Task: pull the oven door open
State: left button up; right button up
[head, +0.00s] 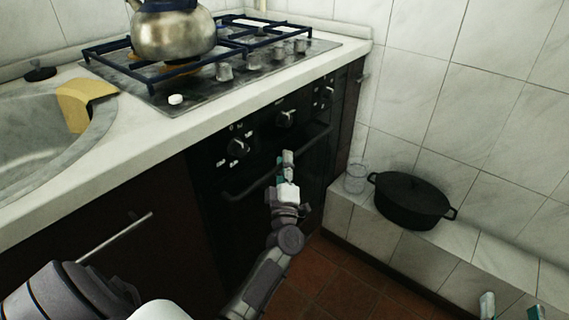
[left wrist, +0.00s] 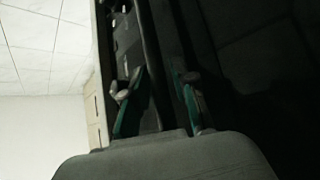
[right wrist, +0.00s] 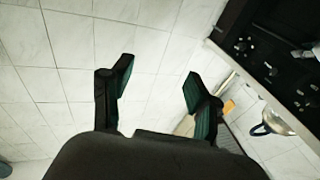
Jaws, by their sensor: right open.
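The black oven (head: 265,150) is built in under the counter, with its door shut. Its dark bar handle (head: 240,190) runs across the top of the door. My left gripper (head: 287,163) is at the handle, around its middle. In the left wrist view its two fingers (left wrist: 157,95) stand either side of a dark bar. The picture is too dark to tell if they press on it. My right gripper (head: 511,305) is at the bottom right, well away from the oven. In the right wrist view its fingers (right wrist: 155,90) are wide apart and empty.
A kettle (head: 172,30) stands on the gas hob (head: 135,83) above the oven. A black pot (head: 410,200) and a glass (head: 355,178) stand on the tiled ledge (head: 345,208) right of the oven. Red floor tiles (head: 335,270) show free below.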

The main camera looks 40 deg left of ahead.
pick_arm(q)
grip_shut()
jog(key=shift+d+f, duration=0.1)
